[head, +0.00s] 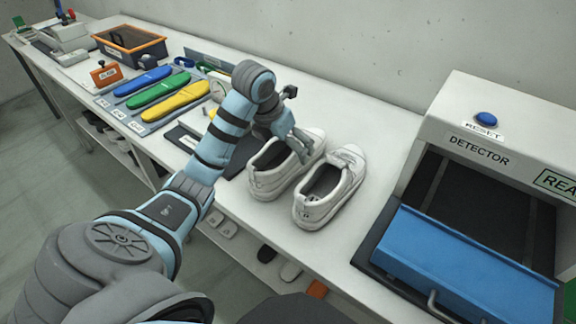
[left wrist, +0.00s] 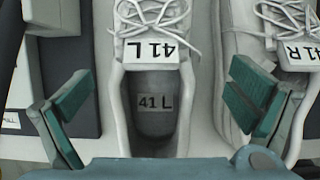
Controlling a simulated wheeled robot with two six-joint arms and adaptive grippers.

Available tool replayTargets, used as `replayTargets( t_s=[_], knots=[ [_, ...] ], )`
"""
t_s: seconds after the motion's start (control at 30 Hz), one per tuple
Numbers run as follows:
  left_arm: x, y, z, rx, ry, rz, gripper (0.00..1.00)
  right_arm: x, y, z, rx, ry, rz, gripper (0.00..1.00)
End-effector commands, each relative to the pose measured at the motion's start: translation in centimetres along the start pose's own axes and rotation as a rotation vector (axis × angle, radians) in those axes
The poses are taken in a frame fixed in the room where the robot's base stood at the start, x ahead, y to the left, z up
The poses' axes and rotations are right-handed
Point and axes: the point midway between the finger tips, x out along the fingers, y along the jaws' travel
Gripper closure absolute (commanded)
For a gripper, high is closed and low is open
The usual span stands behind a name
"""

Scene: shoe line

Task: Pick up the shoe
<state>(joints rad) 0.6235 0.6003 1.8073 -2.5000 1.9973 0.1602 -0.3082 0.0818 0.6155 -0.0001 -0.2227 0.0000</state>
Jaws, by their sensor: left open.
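Two white lace-up shoes stand side by side on the white bench. The left shoe (head: 267,182) is partly hidden by my left gripper (head: 304,146) in the head view. In the left wrist view this shoe (left wrist: 117,110) carries "41 L" on its tongue and insole. The right shoe (head: 322,203) stands just beside it; its tongue (left wrist: 295,52) reads "41 R". My left gripper is open above the left shoe, with its green-padded fingers (left wrist: 160,112) on either side of the shoe's opening. Whether the pads touch the shoe cannot be told. My right gripper is not in view.
A detector (head: 480,150) with a blue flap and a reset button stands at the right. Blue, green and yellow insoles (head: 160,92) lie on a mat at the left, before an orange-rimmed box (head: 130,42). The bench between shoes and detector is clear.

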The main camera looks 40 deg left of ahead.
Motion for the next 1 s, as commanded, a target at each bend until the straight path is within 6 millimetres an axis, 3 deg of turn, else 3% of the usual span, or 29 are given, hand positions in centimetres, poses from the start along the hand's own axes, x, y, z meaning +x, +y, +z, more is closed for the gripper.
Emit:
replayTargets(
  t_s=[0.33,0.6,0.9,1.0],
  knots=[
    [5.3,0.8,-0.3,-0.003,-0.001,0.001,0.0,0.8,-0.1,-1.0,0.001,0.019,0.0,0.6],
    [5.8,0.8,-0.2,-0.003,-0.003,0.003,0.02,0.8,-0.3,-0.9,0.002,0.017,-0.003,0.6],
    [5.8,0.8,-0.3,-0.003,-0.002,0.003,0.5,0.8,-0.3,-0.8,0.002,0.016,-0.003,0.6],
    [5.8,0.8,-0.2,-0.003,-0.003,0.003,0.6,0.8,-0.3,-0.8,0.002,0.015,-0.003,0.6]
  ],
)
